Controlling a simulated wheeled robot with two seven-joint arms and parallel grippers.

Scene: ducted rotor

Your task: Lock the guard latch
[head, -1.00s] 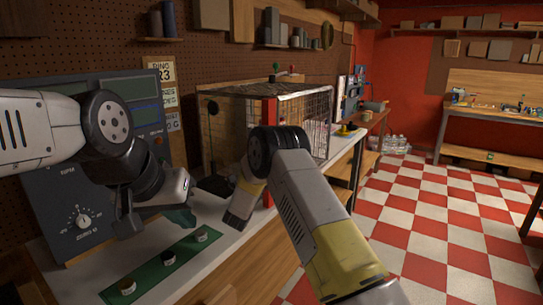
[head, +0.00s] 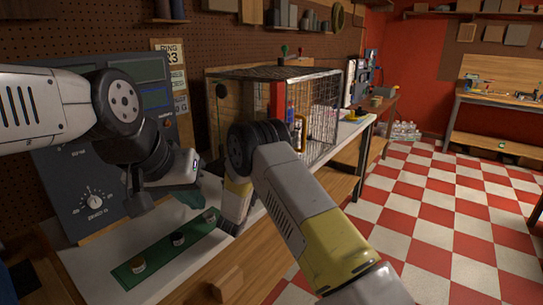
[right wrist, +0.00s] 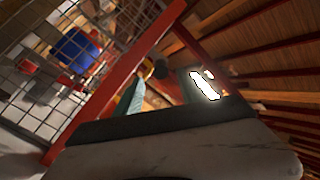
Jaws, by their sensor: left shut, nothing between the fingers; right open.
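The guard is a wire-mesh cage (head: 322,112) on the bench. A red upright (head: 277,100) and a yellow handle-like part (head: 301,134) show at its near side. I cannot make out the latch for certain. My right gripper (right wrist: 160,88) is open, with its teal fingers apart and nothing seen between them. Mesh (right wrist: 75,60) and a red frame bar (right wrist: 105,85) are close beside it. In the head view the right hand (head: 236,203) points down before the cage, its fingertips hidden. My left gripper (head: 190,196) is shut and empty above the bench, left of the cage.
A green strip with several round knobs (head: 165,250) lies on the bench below the left gripper. A grey instrument panel with a dial (head: 94,200) stands at the left. A small wooden block (head: 227,284) lies near the front edge.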

